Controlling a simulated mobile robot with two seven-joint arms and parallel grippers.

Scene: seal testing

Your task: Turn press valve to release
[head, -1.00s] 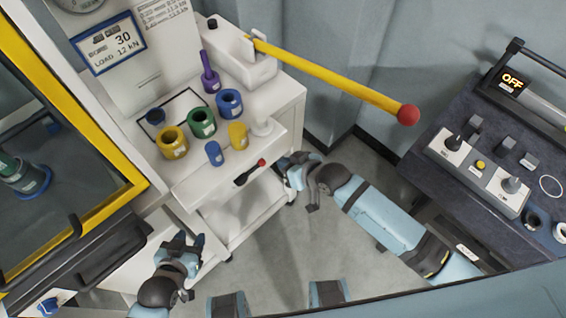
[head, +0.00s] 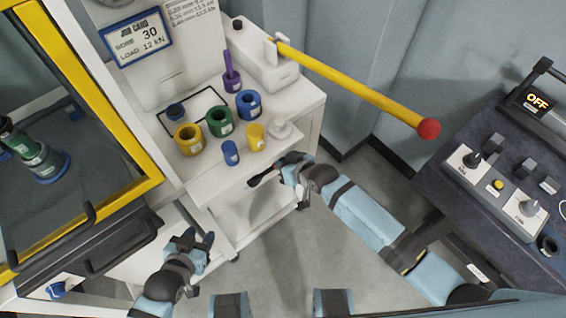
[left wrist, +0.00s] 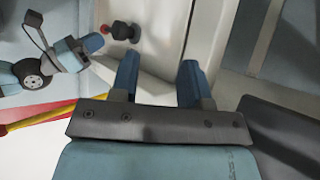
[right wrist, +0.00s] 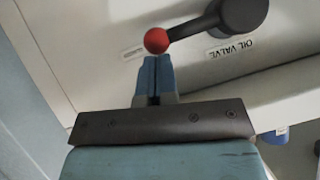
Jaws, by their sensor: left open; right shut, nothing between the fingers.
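The oil valve is a black lever (head: 262,178) on the front of the white cart. In the right wrist view the lever (right wrist: 195,27) ends in a red ball (right wrist: 156,40), beside the label "OIL VALVE". My right gripper (head: 284,170) is shut and empty. In the right wrist view its fingertips (right wrist: 155,60) are right at the red ball; I cannot tell whether they touch it. The gripper hides the ball in the head view. My left gripper (head: 196,240) is open and empty, low and left of the valve. The left wrist view also shows the valve (left wrist: 125,32).
The cart top (head: 292,108) holds several coloured rings and a long yellow handle (head: 355,84) with a red ball end. A yellow-framed guard (head: 110,110) stands at left. A control box (head: 497,190) and a display reading OFF (head: 537,100) are at right.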

